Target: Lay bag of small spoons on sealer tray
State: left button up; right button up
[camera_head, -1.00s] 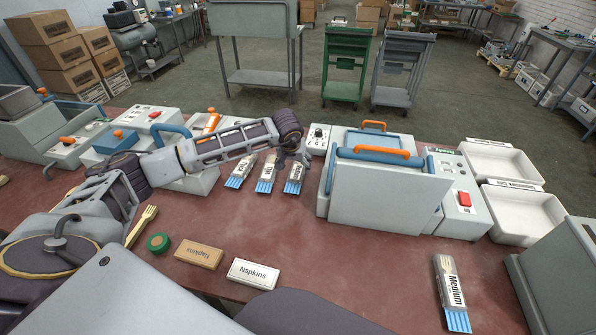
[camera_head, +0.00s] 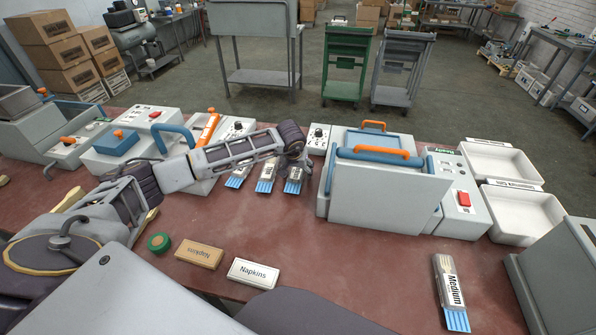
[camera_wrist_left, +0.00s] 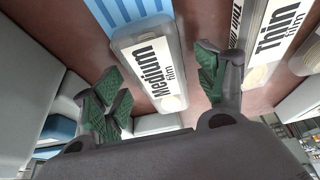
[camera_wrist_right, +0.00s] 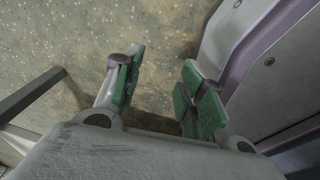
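Three clear packs with blue-striped ends lie in a row: left pack (camera_head: 239,177), middle pack (camera_head: 265,177), right pack (camera_head: 293,186). In the left wrist view the right pack (camera_wrist_left: 150,65) reads "Medium film" and its neighbour (camera_wrist_left: 275,40) reads "Thin film". My left gripper (camera_head: 293,172) is open, fingers either side of the Medium pack; contact is unclear. Another Medium pack (camera_head: 451,290) lies at front right. I cannot tell which holds small spoons. The sealer (camera_head: 385,195) with blue frame and orange handles stands right of the row; its tray is unclear. My right gripper (camera_wrist_right: 160,90) is open and empty.
Two white bins (camera_head: 520,210) stand right of the sealer. A napkins block (camera_head: 253,273), a brown block (camera_head: 199,253) and a green-rimmed disc (camera_head: 159,242) lie in front. Other machines (camera_head: 140,135) stand at left. The red tabletop (camera_head: 340,255) is clear before the sealer.

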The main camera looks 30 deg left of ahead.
aim_at(297, 170)
pick_arm(q)
jog(key=c, duration=0.5)
jog(key=shift+c, duration=2.1)
jog(key=shift+r, duration=0.65)
notch_tip(297, 170, up, 7)
jog(key=shift+f, duration=0.1)
jog(key=shift+r, duration=0.95)
pick_arm(e)
jog(key=shift+w+a+f, duration=0.1)
jog(key=shift+w+a, duration=0.15)
jog(key=shift+a, duration=0.35)
jog(key=shift+w+a, duration=0.2)
jog(key=shift+a, duration=0.4)
